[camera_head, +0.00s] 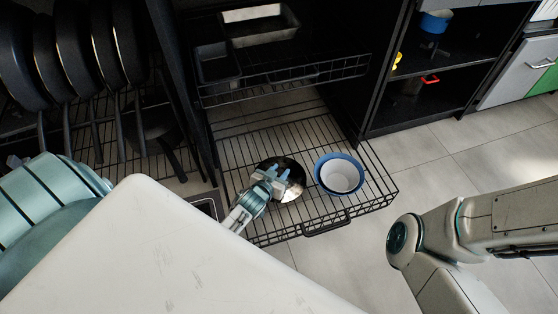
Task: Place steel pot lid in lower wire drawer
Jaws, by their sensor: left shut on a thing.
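The steel pot lid (293,181) is a shiny round disc over the lower wire drawer (327,222), which is pulled out. My left gripper (272,178) is shut on the lid and covers its middle and left part. The lid is low over the wire floor; I cannot tell whether it touches the wires. A blue-rimmed white bowl (341,175) stands in the drawer just right of the lid. My right arm is at the lower right, and its gripper is out of the picture.
The upper wire drawer (340,69) holds grey trays (262,27). Black pans (60,55) hang in a rack at the left. An open shelf holds a blue pot (435,22). Bare wire floor lies behind the lid.

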